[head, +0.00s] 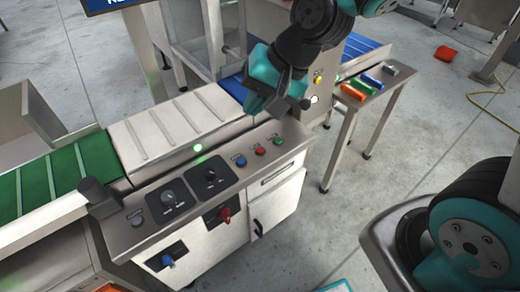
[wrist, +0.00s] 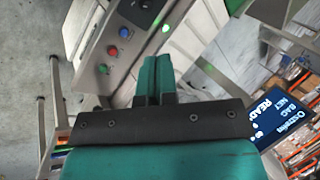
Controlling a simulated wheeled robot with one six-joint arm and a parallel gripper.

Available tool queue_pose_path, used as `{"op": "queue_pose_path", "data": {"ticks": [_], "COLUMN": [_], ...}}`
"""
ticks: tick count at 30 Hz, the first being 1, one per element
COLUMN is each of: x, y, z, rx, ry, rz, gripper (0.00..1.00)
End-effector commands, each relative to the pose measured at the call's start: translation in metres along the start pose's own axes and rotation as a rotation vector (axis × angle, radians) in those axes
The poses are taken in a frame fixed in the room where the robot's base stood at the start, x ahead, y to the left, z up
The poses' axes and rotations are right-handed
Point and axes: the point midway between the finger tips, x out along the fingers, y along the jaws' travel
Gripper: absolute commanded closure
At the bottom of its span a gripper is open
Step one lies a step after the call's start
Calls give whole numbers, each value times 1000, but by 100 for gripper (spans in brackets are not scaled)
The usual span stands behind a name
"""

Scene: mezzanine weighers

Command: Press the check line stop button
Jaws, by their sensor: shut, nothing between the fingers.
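A steel control panel (head: 222,183) runs along the front of the weigher. On it are a blue button (head: 239,161), a red button (head: 260,151) and a green button (head: 278,140) in a row; no label is readable, so I cannot tell which is the check line stop. The wrist view shows the blue button (wrist: 124,32), red button (wrist: 112,51) and green button (wrist: 103,69) left of the fingers. My gripper (head: 255,104) is shut and empty, above the belt behind the panel, apart from the buttons. Its fingertips (wrist: 153,62) show together in the wrist view.
Dark dials (head: 172,199), a red rotary switch (head: 224,214) and a blue knob (head: 167,260) sit further left and lower. A lit green lamp (head: 198,148) is by the belt. A side table (head: 345,112) holds small coloured items. Open floor (head: 330,220) lies in front.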

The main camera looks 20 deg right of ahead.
Motion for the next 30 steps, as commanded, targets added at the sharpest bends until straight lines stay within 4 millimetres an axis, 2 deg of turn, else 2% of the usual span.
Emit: {"op": "queue_pose_path", "data": {"ticks": [1, 3, 6, 9, 12, 15, 18, 30], "x": [26, 56, 96, 129, 152, 166, 171, 173], "y": [9, 21, 45, 73, 96, 112, 119, 120], "z": [-25, -59, -98, -125, -142, -150, -154, -155], "rx": [177, 424, 748, 1015, 1209, 1327, 1384, 1393], "ry": [33, 96, 174, 236, 279, 304, 315, 317], "rz": [-20, -69, -148, -228, -299, -349, -375, -381], "gripper": [100, 100, 100, 100, 100, 100, 100, 100]}}
